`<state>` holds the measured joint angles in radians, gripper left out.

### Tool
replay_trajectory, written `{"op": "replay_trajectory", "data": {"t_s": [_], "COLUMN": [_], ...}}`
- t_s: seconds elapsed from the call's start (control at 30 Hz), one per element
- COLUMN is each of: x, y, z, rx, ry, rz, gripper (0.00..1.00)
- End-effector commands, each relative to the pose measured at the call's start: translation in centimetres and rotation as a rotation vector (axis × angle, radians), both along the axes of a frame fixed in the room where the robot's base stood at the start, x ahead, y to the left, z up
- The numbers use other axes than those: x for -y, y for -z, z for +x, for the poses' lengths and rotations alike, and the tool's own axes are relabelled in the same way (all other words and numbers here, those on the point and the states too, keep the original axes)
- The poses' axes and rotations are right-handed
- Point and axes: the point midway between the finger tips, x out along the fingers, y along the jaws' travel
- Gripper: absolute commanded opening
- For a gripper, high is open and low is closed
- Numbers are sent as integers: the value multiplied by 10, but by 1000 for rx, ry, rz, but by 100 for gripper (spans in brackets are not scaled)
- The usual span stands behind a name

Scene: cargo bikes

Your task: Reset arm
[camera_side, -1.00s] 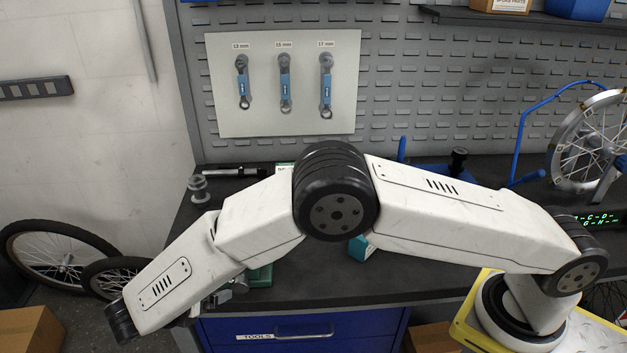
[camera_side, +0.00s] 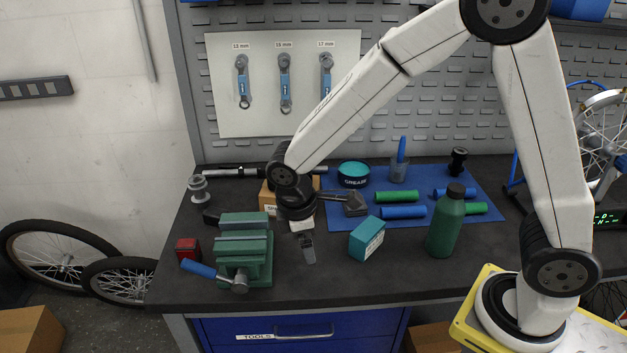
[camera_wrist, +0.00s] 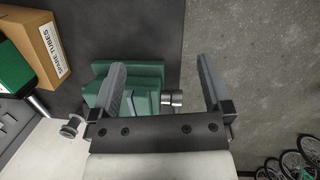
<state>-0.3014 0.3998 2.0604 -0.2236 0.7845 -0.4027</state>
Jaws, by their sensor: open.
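My gripper (camera_side: 307,252) hangs low over the bench, pointing down just right of the green vise (camera_side: 244,250). In the wrist view my gripper (camera_wrist: 162,75) shows two grey fingers spread wide apart with nothing held between them. The vise (camera_wrist: 128,83) lies below and partly behind the left finger in that view. My arm is bent, with its elbow high at the top of the side view. The vise has a blue-handled part at its left.
A teal box (camera_side: 366,240), green bottle (camera_side: 445,222) and grease tub (camera_side: 354,175) stand right of my gripper. A blue mat (camera_side: 335,188) holds several grips. A spare tubes box (camera_wrist: 38,42) stands near the vise. Three wrenches hang on a white board (camera_side: 225,110).

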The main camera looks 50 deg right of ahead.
Motion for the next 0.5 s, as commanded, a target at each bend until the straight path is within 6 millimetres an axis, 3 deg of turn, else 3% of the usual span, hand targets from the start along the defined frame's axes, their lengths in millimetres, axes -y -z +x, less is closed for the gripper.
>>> {"op": "replay_trajectory", "data": {"t_s": [0.2,0.5], "x": [42,78], "y": [-11,-15], "z": [-33,-73], "rx": [140,296], "ry": [365,763], "rz": [117,227], "gripper": [100,100]}}
